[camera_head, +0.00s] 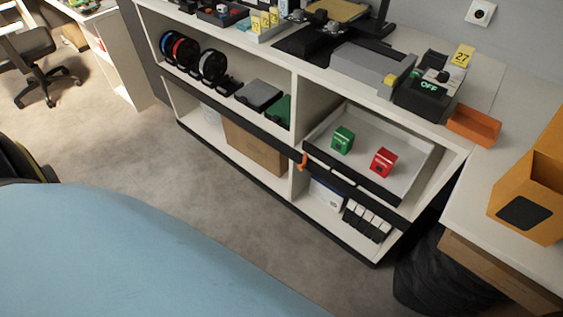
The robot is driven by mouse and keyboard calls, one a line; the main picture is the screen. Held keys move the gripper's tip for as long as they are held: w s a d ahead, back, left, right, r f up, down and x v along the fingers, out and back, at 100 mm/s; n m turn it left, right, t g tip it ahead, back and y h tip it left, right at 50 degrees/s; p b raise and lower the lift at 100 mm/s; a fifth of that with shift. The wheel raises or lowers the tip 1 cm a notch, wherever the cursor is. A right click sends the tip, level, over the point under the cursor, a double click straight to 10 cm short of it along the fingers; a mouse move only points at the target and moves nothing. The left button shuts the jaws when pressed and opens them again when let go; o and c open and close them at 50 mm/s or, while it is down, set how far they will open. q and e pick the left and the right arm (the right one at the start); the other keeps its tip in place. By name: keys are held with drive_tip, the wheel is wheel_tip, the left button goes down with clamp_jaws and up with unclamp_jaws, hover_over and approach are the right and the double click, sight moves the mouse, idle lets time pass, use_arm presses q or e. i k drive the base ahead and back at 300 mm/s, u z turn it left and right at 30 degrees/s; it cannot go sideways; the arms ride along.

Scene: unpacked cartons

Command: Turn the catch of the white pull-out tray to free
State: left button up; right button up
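The white pull-out tray (408,186) sits in the right compartment of the white shelf unit, behind a dark front strip. A green box (342,140) and a red box (383,162) stand in it. A small orange catch (302,161) is at the left end of the tray's dark front, by the upright divider. It looks roughly upright, but it is too small to tell its exact setting. Neither of my grippers is in view.
A large smooth light-blue shape (120,255) fills the lower left. Grey floor (200,165) lies open before the shelves. A black bag-like bin (440,275) stands at the right, under the counter. An orange holder (530,190) stands on the right counter.

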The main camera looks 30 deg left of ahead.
sight(300, 167)
drive_tip(key=u, duration=2.2)
drive_tip(key=i, duration=2.45)
drive_tip(key=z, duration=3.1)
